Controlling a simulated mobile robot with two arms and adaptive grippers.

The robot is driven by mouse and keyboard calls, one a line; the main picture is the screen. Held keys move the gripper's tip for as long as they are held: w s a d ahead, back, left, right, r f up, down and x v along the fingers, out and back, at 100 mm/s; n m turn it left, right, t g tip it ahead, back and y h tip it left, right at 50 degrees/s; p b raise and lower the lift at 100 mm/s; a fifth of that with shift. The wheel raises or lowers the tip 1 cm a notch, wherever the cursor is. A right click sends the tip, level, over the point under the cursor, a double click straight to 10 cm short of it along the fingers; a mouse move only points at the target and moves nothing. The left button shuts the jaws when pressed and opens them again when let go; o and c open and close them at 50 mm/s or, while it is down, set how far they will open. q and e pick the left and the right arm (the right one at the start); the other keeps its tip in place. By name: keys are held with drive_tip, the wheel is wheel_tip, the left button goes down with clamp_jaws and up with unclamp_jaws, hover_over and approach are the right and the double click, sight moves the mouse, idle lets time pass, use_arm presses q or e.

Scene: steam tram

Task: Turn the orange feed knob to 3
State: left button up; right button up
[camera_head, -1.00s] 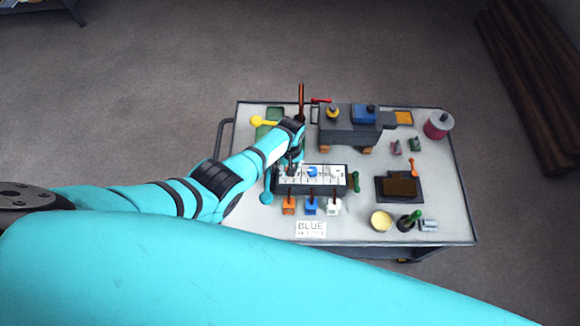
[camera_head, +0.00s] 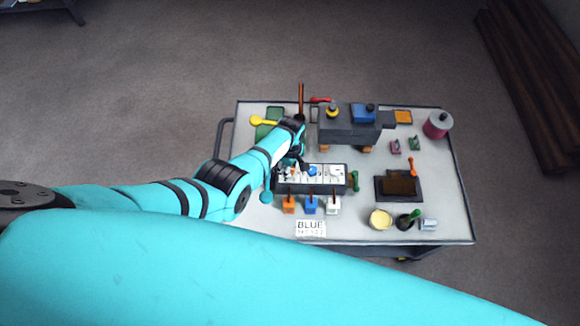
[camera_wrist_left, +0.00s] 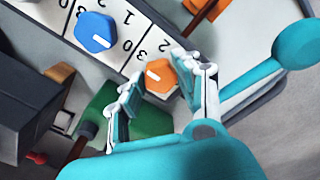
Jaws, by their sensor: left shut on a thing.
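The orange feed knob (camera_wrist_left: 160,77) is a faceted knob on a white number panel (camera_wrist_left: 113,58) in the left wrist view. A white mark shows on its left side in that view. My left gripper (camera_wrist_left: 158,70) is shut on the orange knob, one finger on each side. My right gripper is not in view.
A blue knob (camera_wrist_left: 95,32) is beside the orange one on the panel. Orange, blue and white blocks (camera_head: 311,206) with upright levers stand before the panel. A dark machine (camera_head: 350,128) stands behind it. A teal ball-ended handle (camera_head: 266,197) is close to my left arm.

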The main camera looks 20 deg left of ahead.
use_arm(q)
drive_tip(key=shift+w+a+r, duration=0.1)
drive_tip(key=shift+w, duration=0.05)
drive_tip(key=o, duration=0.9)
drive_tip(key=shift+o, duration=1.3)
wheel_tip(320, 180, up, 12)
